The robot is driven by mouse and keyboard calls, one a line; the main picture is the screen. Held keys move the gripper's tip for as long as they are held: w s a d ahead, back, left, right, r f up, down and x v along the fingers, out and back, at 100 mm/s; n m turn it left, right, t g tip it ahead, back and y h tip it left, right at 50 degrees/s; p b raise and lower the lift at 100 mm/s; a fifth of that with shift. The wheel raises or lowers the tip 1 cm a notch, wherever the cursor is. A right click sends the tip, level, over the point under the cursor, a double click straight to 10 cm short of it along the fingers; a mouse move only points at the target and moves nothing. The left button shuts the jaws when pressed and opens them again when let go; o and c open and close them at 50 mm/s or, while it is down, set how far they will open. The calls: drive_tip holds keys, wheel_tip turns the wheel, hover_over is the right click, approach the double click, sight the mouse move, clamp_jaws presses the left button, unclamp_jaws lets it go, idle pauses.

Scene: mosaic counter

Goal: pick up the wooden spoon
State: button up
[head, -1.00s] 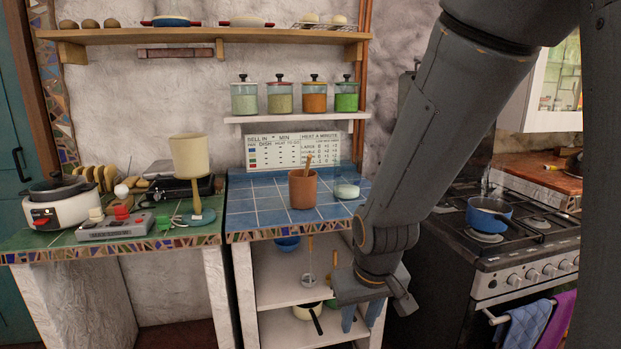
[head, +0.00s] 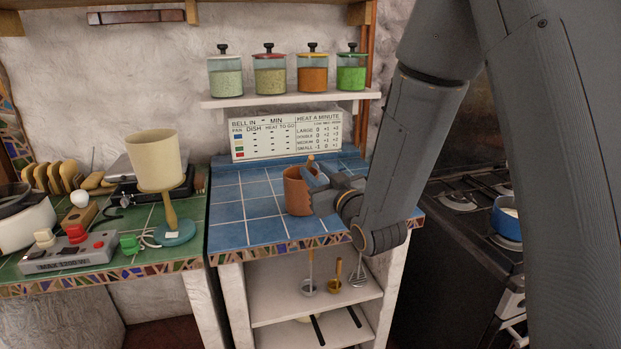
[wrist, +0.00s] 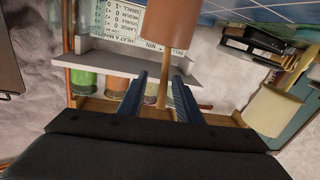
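The wooden spoon (head: 311,159) stands in a terracotta pot (head: 294,196) on the blue-tiled counter. Only its handle top shows in the head view; its lower end is hidden in the pot. My gripper (head: 314,176) is at the pot's right side near the rim, partly covering the pot. In the wrist view, the picture is turned over: the pot (wrist: 172,30) is at the top and the spoon handle (wrist: 163,88) runs down from it. My gripper (wrist: 163,82) is open, with one blue finger on each side of the handle and gaps visible.
A shelf (head: 290,100) with several lidded jars is on the wall behind. A label board (head: 285,133) leans at the counter's back. A lamp (head: 158,165) and a switch box (head: 68,252) stand on the green counter at left. The blue counter (head: 240,220) is clear left of the pot.

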sight(309, 169)
drive_tip(key=x, duration=0.1)
drive_tip(key=p+x, duration=0.1)
drive_tip(key=x, duration=0.1)
drive_tip(key=shift+a, duration=0.45)
drive_tip(key=shift+p+x, duration=0.9)
drive_tip(key=shift+x, duration=1.25)
drive_tip(key=shift+d+f, duration=0.1)
drive_tip(key=shift+f, duration=0.1)
clamp_jaws()
